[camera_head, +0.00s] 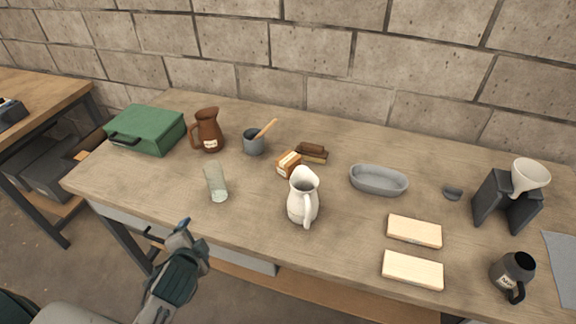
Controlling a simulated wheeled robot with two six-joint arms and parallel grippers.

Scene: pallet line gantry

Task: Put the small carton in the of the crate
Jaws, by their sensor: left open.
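A small orange-brown carton (289,164) with a pale label stands near the middle of the table, just behind a white pitcher (302,200). No open crate that I can make out clearly shows on the table; a closed green case (147,129) with a dark handle lies at the far left. My left gripper (182,232) is open and empty in front of the table's near edge, left of and well apart from the carton. My right gripper is not in view.
A clear glass (216,184) stands near the front edge. A brown jug (208,131), a grey cup (254,143) and a dark brown object (312,152) are behind. A grey dish (378,180), pale blocks (413,231) and a black mug (513,272) lie right.

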